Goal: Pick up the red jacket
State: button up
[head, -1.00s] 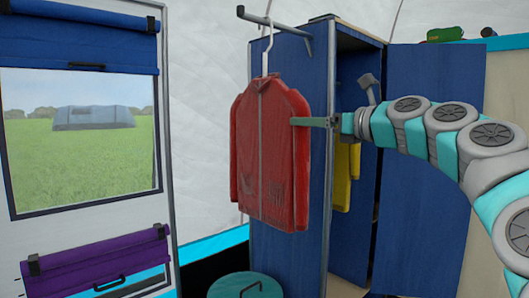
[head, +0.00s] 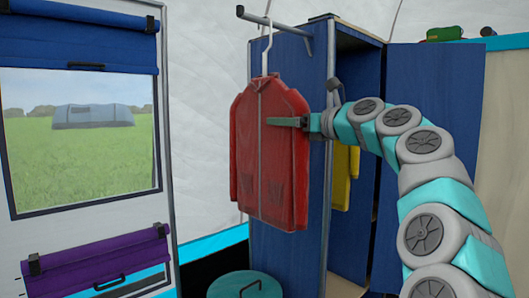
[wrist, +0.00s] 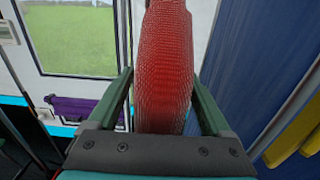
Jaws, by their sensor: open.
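The red jacket (head: 262,165) hangs on a white hanger (head: 267,50) from a dark rod at the side of the blue wardrobe. My gripper (head: 270,122) is at the jacket's right side at chest height, with a finger showing in front of the red cloth. In the wrist view the jacket (wrist: 165,65) shows edge-on between the two green fingers of my gripper (wrist: 163,85). The fingers are open, one on each side of it, with visible gaps. The jacket's far edge is hidden in the wrist view.
The blue wardrobe (head: 290,200) stands just behind and right of the jacket, its door (head: 430,90) open. A yellow garment (head: 346,178) hangs inside. The rod (head: 270,25) is above the jacket. A teal round lid (head: 246,286) is below it. A window panel (head: 85,145) is at left.

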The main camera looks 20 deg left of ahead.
grip_shut()
dwell(0.8)
